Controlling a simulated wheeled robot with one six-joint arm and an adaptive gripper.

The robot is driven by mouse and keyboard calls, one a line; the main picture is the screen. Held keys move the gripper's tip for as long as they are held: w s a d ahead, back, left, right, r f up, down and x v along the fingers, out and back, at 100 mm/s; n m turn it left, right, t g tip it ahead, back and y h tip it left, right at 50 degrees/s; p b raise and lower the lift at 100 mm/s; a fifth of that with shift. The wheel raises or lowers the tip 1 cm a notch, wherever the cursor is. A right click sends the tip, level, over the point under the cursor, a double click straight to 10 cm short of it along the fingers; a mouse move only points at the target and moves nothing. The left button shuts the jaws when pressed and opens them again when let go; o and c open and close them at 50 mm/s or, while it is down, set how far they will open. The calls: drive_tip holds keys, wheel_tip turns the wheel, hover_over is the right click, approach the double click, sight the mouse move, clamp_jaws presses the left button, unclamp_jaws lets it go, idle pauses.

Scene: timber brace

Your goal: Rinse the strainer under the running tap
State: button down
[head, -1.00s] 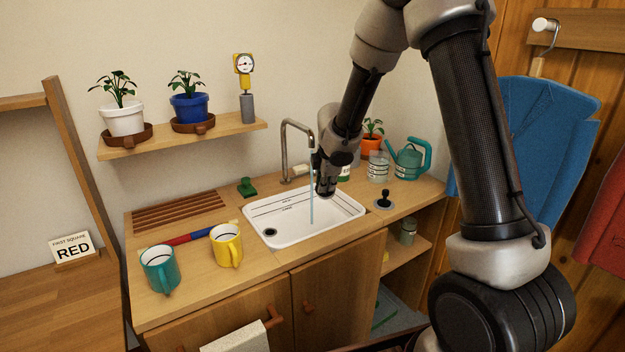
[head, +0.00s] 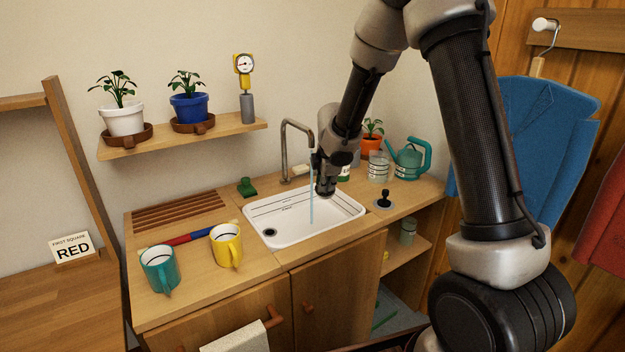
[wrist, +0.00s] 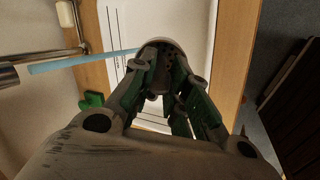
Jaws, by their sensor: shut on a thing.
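My gripper (head: 326,188) is over the back right part of the white sink (head: 330,230), just right of the running water (head: 312,195). The water falls from the bent metal tap (head: 284,150) into the basin. In the wrist view, the green-padded fingers of my gripper (wrist: 168,92) are shut on a small pale, rounded piece with dark holes, the strainer (wrist: 160,46). The water stream (wrist: 85,60) comes from the tap (wrist: 40,57) at left and runs up to the strainer's left edge; I cannot tell whether they touch. In the head view the strainer is hidden.
A green block (head: 246,187) stands behind the sink. A yellow mug (head: 226,246) and a teal mug (head: 160,268) stand left. A black-knobbed plug (head: 384,200), a glass jar (head: 378,167) and a teal watering can (head: 408,160) are right.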

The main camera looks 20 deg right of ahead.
drive_tip(key=s+d+r, duration=0.1)
drive_tip(key=s+r, duration=0.3)
drive_tip(key=shift+s+d, duration=0.15)
drive_tip(key=shift+s, duration=0.25)
idle(0.8)
